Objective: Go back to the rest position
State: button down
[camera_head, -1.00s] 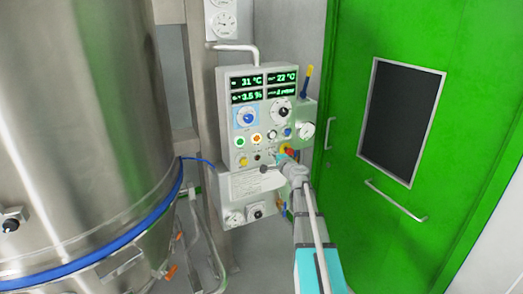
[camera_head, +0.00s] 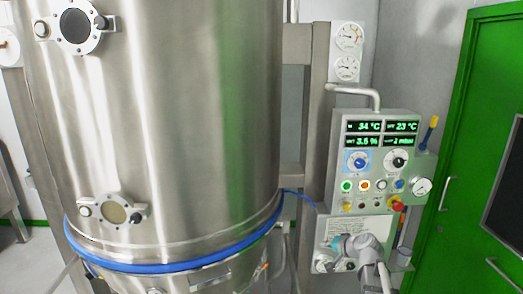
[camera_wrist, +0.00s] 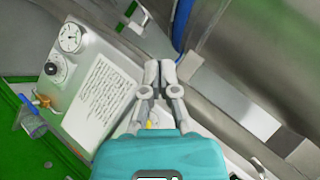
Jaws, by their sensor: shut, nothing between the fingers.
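My gripper (camera_wrist: 160,72) shows in the wrist view with its two grey fingers together and nothing between them. Its teal body fills the bottom of that view. The fingers are over the lower part of a grey panel, beside a label plate (camera_wrist: 98,98) with printed text. In the head view my arm comes up from the lower right, and its teal end is in front of the lower plate under the control panel (camera_head: 375,165). The fingertips are hard to make out there. Whether anything touches the panel cannot be told.
A large steel vessel (camera_head: 170,130) with a blue band (camera_head: 180,267) stands left of the panel. A green door (camera_head: 455,190) is at the right. Two round gauges (camera_head: 348,38) hang above the panel. A red knob (camera_head: 396,205) sits at its lower right.

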jog(key=s+a+f+n+g+h, duration=0.2)
jog(key=s+f+n+g+h, duration=0.1)
jog(key=s, duration=0.7)
jog(key=s+a+f+n+g+h, duration=0.3)
jog(key=s+f+g, duration=0.3)
jog(key=s, duration=0.5)
jog(key=shift+s+g, duration=0.25)
jog(key=shift+g, duration=0.05)
jog(key=shift+a, duration=0.15)
dwell(0.5)
